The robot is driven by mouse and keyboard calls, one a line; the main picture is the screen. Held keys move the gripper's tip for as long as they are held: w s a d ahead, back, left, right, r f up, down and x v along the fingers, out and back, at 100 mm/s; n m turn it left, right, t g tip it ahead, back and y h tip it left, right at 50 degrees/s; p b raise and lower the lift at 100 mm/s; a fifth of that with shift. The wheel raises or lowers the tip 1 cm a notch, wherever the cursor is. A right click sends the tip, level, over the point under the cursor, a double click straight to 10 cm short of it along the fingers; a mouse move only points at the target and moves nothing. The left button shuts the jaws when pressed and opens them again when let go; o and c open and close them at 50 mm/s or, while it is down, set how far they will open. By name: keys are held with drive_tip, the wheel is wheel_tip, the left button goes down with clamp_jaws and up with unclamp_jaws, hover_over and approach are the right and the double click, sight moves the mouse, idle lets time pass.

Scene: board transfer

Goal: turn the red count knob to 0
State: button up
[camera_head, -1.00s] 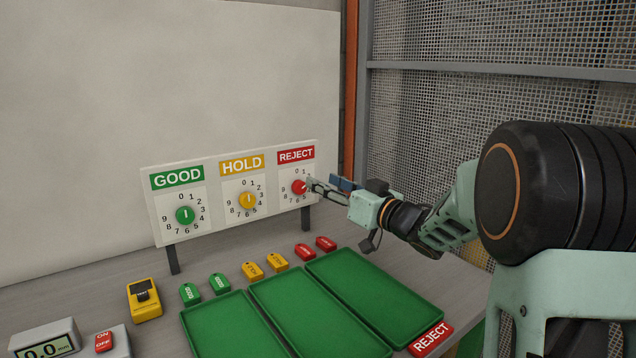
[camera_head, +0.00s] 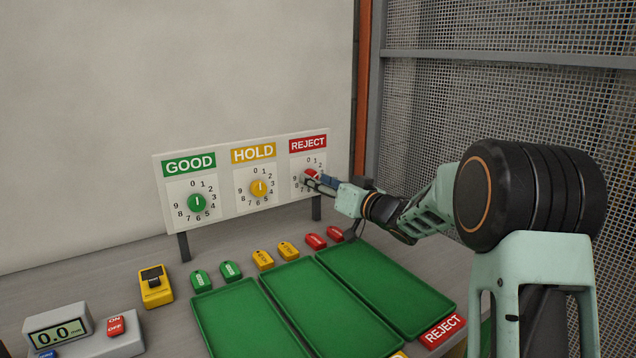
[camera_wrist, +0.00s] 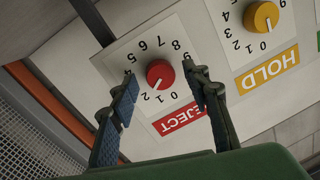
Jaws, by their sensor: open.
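The red count knob (camera_head: 311,174) sits on the dial under the REJECT label at the panel's right end. It also shows in the wrist view (camera_wrist: 160,73), upside down, with its white mark pointing roughly between 1 and 2. My gripper (camera_wrist: 160,78) is open, with one finger on each side of the knob and visible gaps between. In the head view my gripper (camera_head: 320,180) is at the red dial and partly covers it. I cannot tell how far the fingertips reach along the knob.
The yellow HOLD knob (camera_head: 259,188) and green GOOD knob (camera_head: 197,202) are on the same panel (camera_head: 226,190). Several tags, a yellow device (camera_head: 155,287) and green trays (camera_head: 385,290) lie on the bench below. A mesh fence (camera_head: 450,110) stands behind on the right.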

drive_tip(key=shift+w+a, duration=0.15)
drive_tip(key=shift+w, duration=0.05)
drive_tip(key=c, duration=1.2)
drive_tip(key=shift+o, duration=0.2)
drive_tip(key=shift+n, duration=0.3)
drive_tip(key=n+h+b, duration=0.1)
drive_tip(key=n+b, duration=0.2)
drive_tip(key=n, duration=0.7)
drive_tip(key=shift+r+n+b, duration=0.15)
drive_tip(key=shift+n+b, duration=0.15)
